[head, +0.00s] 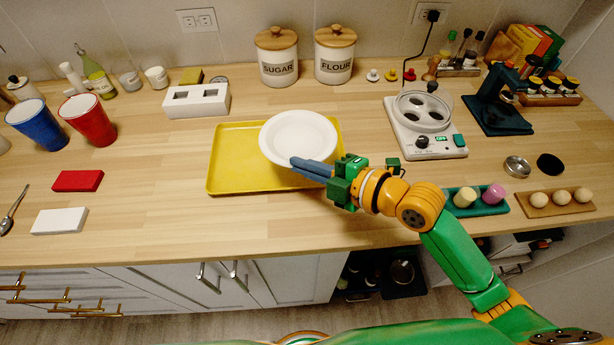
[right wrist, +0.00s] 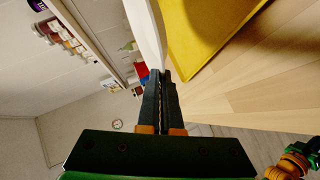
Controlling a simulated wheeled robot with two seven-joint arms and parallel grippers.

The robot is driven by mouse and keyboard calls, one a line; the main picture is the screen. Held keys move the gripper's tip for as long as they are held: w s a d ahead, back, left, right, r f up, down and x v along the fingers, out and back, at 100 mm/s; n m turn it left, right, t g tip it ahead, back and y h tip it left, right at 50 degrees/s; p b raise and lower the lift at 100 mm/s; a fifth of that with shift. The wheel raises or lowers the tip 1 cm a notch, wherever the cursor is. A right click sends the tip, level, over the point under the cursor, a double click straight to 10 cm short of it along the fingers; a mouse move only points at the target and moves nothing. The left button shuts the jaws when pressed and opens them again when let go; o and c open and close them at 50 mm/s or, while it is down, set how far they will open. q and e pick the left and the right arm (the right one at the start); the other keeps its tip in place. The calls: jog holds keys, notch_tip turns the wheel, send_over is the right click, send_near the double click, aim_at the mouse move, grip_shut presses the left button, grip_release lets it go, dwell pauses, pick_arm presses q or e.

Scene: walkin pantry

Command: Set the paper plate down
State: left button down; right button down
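The white paper plate (head: 300,132) is in the head view, over the yellow tray (head: 225,170). Its white edge also shows in the right wrist view (right wrist: 146,30), with the yellow tray (right wrist: 205,30) beside it. My right gripper (head: 296,162) reaches in from the right, its blue-grey fingers at the plate's near rim. In the right wrist view its fingers (right wrist: 162,73) are close together, with the plate's rim at the tips. The plate looks level and slightly above the tray; the exact gap is hard to tell. My left gripper is not in view.
Behind the tray are the sugar canister (head: 278,56), the flour canister (head: 335,54) and a white block with two openings (head: 197,101). A white appliance (head: 426,128) stands to the right. Red (head: 88,120) and blue (head: 37,125) cups stand at left.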

send_over(309, 181)
notch_tip(309, 181, down, 5)
jog(key=shift+f+b, duration=0.1)
jog(key=shift+b, duration=0.3)
notch_tip(309, 181, down, 2)
jog(key=shift+f, duration=0.25)
jog(key=shift+w+f, duration=0.1)
jog(key=shift+f, duration=0.3)
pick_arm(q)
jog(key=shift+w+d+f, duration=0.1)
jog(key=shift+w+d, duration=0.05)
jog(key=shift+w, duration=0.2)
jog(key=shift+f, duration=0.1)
pick_arm(e)
jog(key=shift+f, duration=0.15)
